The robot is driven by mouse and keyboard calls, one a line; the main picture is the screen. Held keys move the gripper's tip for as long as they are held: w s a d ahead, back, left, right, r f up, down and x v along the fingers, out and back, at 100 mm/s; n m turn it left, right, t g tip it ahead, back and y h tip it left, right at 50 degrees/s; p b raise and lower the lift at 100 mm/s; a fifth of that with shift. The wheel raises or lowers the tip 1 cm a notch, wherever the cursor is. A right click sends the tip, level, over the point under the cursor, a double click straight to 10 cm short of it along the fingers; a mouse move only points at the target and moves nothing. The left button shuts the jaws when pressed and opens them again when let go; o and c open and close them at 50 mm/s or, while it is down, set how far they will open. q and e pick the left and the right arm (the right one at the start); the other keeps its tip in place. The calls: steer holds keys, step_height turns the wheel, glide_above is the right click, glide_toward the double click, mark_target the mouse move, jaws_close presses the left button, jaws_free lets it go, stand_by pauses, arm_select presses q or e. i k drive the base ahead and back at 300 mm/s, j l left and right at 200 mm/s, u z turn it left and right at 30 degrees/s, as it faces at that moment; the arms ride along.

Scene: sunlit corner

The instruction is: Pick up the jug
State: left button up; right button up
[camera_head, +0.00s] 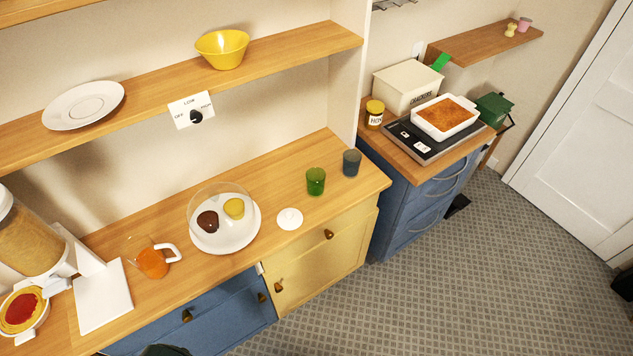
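The jug (152,262) looks like a clear vessel with orange contents and a white handle on its right side. It stands upright on the wooden counter at the lower left, between a white stand and a domed plate. Its clear upper part is hard to make out. No gripper fingers show, and nothing touches the jug. A dark shape is cut off at the bottom edge and another at the right edge; I cannot tell what they are.
The white stand (103,296) is left of the jug, near a grain dispenser (28,240). The domed plate (226,240), a white disc (289,219), a green cup (315,181) and a grey cup (351,163) are to the right. A wooden shelf (150,96) overhangs the counter.

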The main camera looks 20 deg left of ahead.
mark_target(156, 265)
steer(key=u, duration=2.05)
